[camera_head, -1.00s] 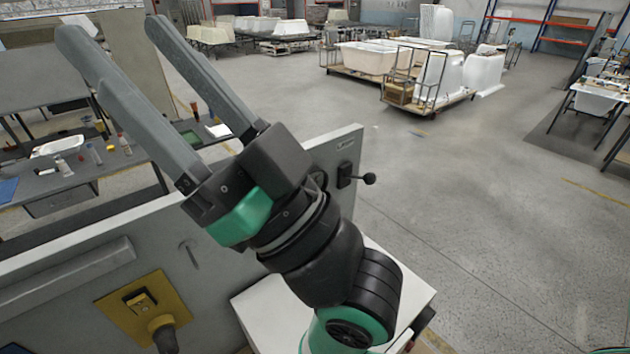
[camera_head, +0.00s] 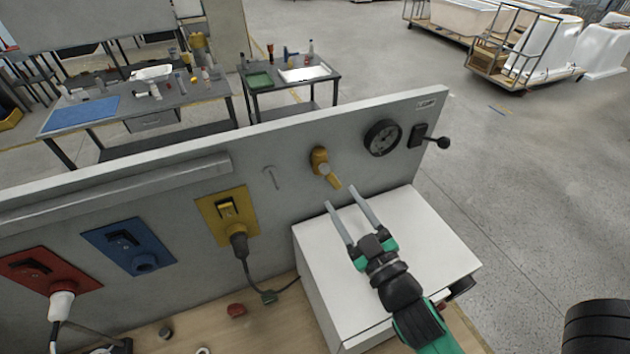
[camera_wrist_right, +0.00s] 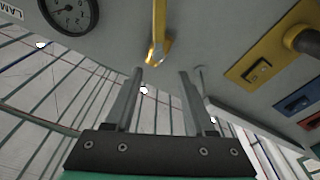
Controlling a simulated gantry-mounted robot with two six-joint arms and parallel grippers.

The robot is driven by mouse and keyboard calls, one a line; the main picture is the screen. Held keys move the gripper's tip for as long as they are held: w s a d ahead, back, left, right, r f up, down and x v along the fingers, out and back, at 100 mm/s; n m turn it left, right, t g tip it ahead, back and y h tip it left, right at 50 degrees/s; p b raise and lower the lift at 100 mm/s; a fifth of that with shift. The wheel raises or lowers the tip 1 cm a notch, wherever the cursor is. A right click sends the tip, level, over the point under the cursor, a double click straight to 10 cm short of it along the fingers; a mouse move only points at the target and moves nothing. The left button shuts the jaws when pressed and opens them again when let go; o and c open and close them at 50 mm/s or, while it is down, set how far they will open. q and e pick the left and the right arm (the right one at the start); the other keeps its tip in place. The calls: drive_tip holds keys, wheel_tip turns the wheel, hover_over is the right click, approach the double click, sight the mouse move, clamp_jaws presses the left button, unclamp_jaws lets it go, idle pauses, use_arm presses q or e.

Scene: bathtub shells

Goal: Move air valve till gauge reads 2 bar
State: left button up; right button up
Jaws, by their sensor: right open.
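The yellow air valve (camera_head: 319,160) sits on the grey upright panel, its lever slanting down to the right. The round dark gauge (camera_head: 383,138) is to its right; its reading is too small to tell. My right gripper (camera_head: 341,198) is open and empty, its two fingers pointing at the panel just below the lever's end. In the right wrist view the lever (camera_wrist_right: 159,38) hangs ahead of the open fingers (camera_wrist_right: 160,73), roughly in line with the gap and apparently apart from them. The gauge (camera_wrist_right: 68,12) shows partly cut off there. My left gripper is out of view.
A white box (camera_head: 420,235) stands below the valve, under my right gripper. A black-knobbed switch (camera_head: 418,136) is right of the gauge. Yellow (camera_head: 226,212), blue (camera_head: 128,245) and red (camera_head: 45,272) sockets line the panel's left, with cables hanging. Small parts lie on the wooden bench.

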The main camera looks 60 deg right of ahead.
sight(335, 184)
wheel_tip(335, 184, down, 4)
drive_tip(key=s+g, duration=0.1)
drive_tip(key=s, duration=0.2)
drive_tip(key=shift+g, duration=0.3)
drive_tip(key=x, duration=0.6)
drive_tip(key=p+x, duration=0.1)
drive_tip(key=x, duration=0.5)
drive_tip(key=shift+s+d, duration=0.1)
drive_tip(key=shift+d, duration=0.3)
drive_tip(key=shift+f, duration=0.1)
drive_tip(key=shift+c, duration=0.2)
clamp_jaws()
